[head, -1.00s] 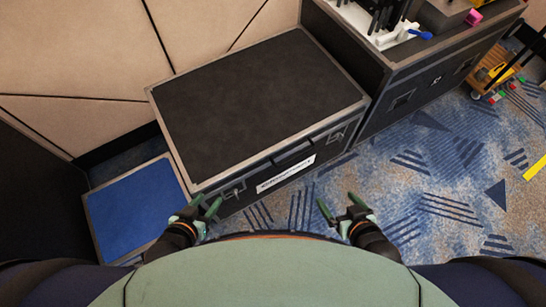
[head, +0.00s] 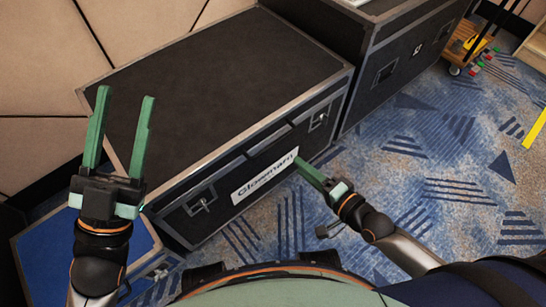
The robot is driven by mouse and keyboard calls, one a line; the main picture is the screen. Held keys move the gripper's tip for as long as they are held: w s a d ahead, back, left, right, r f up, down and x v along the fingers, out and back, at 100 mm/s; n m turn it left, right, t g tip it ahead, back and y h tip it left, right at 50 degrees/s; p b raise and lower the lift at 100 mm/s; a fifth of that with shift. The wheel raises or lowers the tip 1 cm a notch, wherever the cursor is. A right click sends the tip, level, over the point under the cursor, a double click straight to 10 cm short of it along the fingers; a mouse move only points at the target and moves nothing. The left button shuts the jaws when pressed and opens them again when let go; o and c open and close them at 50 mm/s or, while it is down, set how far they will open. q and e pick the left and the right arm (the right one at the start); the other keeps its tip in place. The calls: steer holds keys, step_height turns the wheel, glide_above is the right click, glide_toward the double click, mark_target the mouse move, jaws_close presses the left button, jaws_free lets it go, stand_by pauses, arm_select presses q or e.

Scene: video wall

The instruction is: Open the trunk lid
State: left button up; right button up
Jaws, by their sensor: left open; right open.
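The black trunk (head: 268,155) stands in front of me in the head view. Its flat black lid (head: 225,80) with a metal edge is closed. The front has a white label (head: 264,177), a latch at the left (head: 201,204) and a latch at the right (head: 318,119). My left gripper (head: 122,95) is open and empty, fingers pointing up the picture, over the lid's left end. My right gripper (head: 303,165) is at the trunk's front, by the label's right end below the right latch. Its fingers overlap in this view; contact with the trunk cannot be told.
A blue-topped case (head: 50,250) stands left of the trunk, partly behind my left arm. A taller black case (head: 400,55) adjoins the trunk's right. A beige padded wall (head: 140,30) is behind. Patterned carpet (head: 420,160) lies clear at the right. A wooden cart (head: 465,50) stands farther off.

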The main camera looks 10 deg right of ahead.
mark_target(273, 143)
arm_select(q)
steer(key=s+f+h+b, duration=0.1)
steer(key=b, duration=0.1)
steer(key=s+f+m+h+b, duration=0.1)
steer(key=f+b, duration=0.1)
steer(key=b, duration=0.1)
steer(key=shift+s+d+m+h, duration=0.15)
steer(key=shift+d+m+h, duration=0.15)
steer(key=shift+d, duration=0.05)
arm_select(e)
steer(key=shift+m, duration=0.8)
steer(key=x, duration=1.3)
steer(key=shift+w+d+f, duration=0.2)
steer(key=shift+f, duration=0.25)
steer(key=shift+c, duration=0.2)
jaws_close()
